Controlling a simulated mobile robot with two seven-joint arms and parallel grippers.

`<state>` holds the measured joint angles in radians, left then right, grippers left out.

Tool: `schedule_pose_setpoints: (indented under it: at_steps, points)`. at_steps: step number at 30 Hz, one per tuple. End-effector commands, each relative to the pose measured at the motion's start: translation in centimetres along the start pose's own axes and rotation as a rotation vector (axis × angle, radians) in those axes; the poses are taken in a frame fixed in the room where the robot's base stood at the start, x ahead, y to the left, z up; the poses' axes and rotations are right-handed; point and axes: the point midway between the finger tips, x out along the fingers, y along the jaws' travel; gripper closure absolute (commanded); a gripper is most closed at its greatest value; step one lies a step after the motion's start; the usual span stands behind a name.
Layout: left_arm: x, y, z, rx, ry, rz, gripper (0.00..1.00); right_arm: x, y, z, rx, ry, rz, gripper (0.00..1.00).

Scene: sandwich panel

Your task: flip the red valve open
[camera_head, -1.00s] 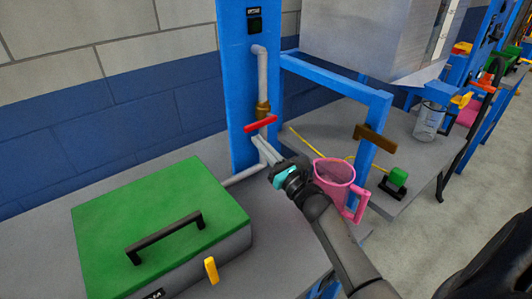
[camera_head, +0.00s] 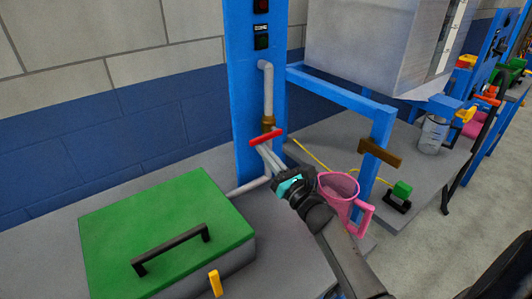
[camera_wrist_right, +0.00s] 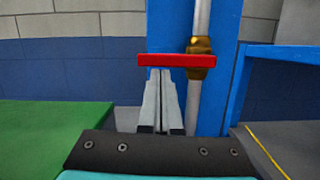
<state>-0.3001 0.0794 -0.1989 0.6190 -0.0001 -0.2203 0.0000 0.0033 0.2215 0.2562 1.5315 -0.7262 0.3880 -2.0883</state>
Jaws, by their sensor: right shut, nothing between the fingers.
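The red valve handle (camera_head: 266,138) is a flat bar lying crosswise at the brass fitting of a grey pipe on the blue post. In the right wrist view the red handle (camera_wrist_right: 176,60) is level, with the brass fitting (camera_wrist_right: 201,57) behind its right part. My right gripper (camera_head: 264,149) is shut and empty, its fingertips just below the handle. In the right wrist view the fingertips (camera_wrist_right: 160,72) end at the handle's lower edge, left of the fitting; I cannot tell whether they touch it. My left gripper is not in view.
A green-lidded box (camera_head: 160,225) with a black handle stands at the left on the grey bench. A pink pitcher (camera_head: 338,190) stands close to the right of my right gripper. A blue frame (camera_head: 340,92) stands behind it.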

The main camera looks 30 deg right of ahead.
Motion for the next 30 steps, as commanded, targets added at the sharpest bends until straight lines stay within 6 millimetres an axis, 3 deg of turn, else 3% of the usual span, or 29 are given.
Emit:
schedule_pose_setpoints:
  at_steps: [17,30]
  points:
    - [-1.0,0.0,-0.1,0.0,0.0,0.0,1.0,0.2,0.2,1.0,0.122,-0.003,-0.03,1.0]
    - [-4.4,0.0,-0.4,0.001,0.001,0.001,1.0,0.9,0.5,3.5,0.45,-0.002,-0.113,1.0]
